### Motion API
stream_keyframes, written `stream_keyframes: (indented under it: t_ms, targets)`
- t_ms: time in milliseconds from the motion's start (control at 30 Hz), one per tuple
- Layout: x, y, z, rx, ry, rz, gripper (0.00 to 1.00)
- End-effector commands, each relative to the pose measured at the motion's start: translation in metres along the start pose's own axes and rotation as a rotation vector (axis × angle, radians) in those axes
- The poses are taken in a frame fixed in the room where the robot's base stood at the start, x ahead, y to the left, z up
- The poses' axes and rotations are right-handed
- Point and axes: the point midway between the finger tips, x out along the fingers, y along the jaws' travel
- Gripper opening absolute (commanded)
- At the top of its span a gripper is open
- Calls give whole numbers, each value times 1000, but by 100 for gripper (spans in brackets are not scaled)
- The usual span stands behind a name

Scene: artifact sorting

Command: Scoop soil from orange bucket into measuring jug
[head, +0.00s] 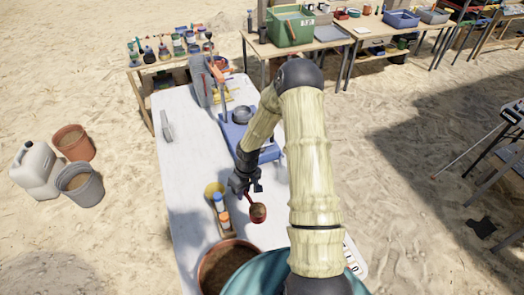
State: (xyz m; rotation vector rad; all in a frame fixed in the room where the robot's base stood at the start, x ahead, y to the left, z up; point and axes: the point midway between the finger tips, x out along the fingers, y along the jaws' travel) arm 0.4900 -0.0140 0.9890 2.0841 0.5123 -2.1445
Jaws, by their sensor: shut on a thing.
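My gripper (246,188) is shut on the handle of a small reddish scoop (258,212). The scoop hangs below the gripper, above the white table, and its bowl looks filled with brown soil. An orange-brown bucket (203,270) holding dark soil stands at the near end of the table, below and left of the scoop. Its near side is cut off by the frame and a teal round shape. A pale, clear vessel (283,170), perhaps the measuring jug, shows partly behind my arm. I cannot make out its contents.
A blue-based scale-like device (235,135) stands farther back on the white table (185,165). Small bottles with blue and orange caps (220,205) stand left of the scoop. A white jerrycan (36,168) and two pots (80,184) are on the sand at left.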

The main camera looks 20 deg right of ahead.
Motion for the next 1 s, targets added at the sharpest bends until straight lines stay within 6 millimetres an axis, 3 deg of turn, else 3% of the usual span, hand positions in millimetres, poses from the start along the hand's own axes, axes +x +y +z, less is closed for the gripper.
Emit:
stream_keyframes:
  t_ms: [33, 100, 300, 467, 1000]
  targets:
    - [10, 19, 5, 84, 14, -1, 0]
    - [22, 37, 9, 176, 30, -4, 0]
    - [50, 60, 14, 281, 48, -7, 0]
    - [60, 67, 16, 312, 53, -8, 0]
    - [58, 69, 17, 318, 53, -8, 0]
